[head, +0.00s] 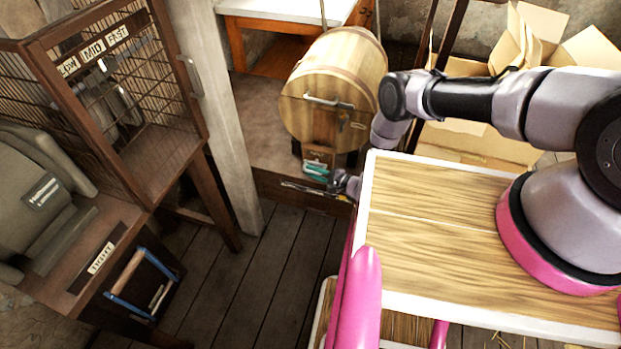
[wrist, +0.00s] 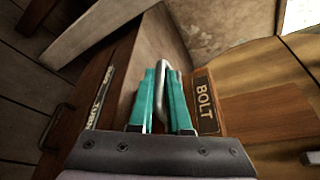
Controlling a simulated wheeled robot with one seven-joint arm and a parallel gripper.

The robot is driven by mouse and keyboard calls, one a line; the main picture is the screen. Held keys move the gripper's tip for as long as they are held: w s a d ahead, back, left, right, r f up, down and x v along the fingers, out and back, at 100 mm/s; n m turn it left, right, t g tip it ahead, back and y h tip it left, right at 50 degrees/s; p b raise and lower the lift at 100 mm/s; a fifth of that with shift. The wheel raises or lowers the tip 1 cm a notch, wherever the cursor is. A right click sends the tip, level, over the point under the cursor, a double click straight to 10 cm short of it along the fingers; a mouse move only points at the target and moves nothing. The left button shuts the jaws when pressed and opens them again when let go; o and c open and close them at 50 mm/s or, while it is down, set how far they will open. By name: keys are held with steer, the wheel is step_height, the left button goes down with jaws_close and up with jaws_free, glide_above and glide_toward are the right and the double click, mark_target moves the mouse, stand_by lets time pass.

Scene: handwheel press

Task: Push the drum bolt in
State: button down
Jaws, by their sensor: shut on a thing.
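The drum bolt shows in the wrist view as a bent metal rod handle (wrist: 161,42). It stands beside a plate reading "BOLT" (wrist: 205,106) on a wooden block. My gripper (wrist: 161,74) has its teal fingers on either side of the rod and is shut on it. In the head view my gripper (head: 317,173) is low in front of the wooden drum (head: 335,82), at the small block under the drum's front. The bolt is too small to make out there, and how far it sits in its hole is hidden.
The drum's front has a metal handle (head: 329,102). A pale post (head: 218,110) and a barred wooden booth (head: 130,90) stand to the left. My arm reaches past a wood-topped surface (head: 470,230) at the right. Cardboard boxes (head: 530,40) lie behind. Floorboards (head: 250,270) are clear in front.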

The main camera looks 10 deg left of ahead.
steer(key=shift+w, duration=0.2)
steer(key=c, duration=1.2)
jaws_free()
steer(key=shift+o, duration=0.2)
steer(key=shift+r, duration=0.15)
steer(key=o, duration=0.3)
steer(key=r, duration=0.5)
steer(key=shift+w+r, duration=0.2)
steer(key=shift+w, duration=0.05)
steer(key=shift+s+r, duration=0.2)
steer(key=shift+r, duration=2)
steer(key=c, duration=0.3)
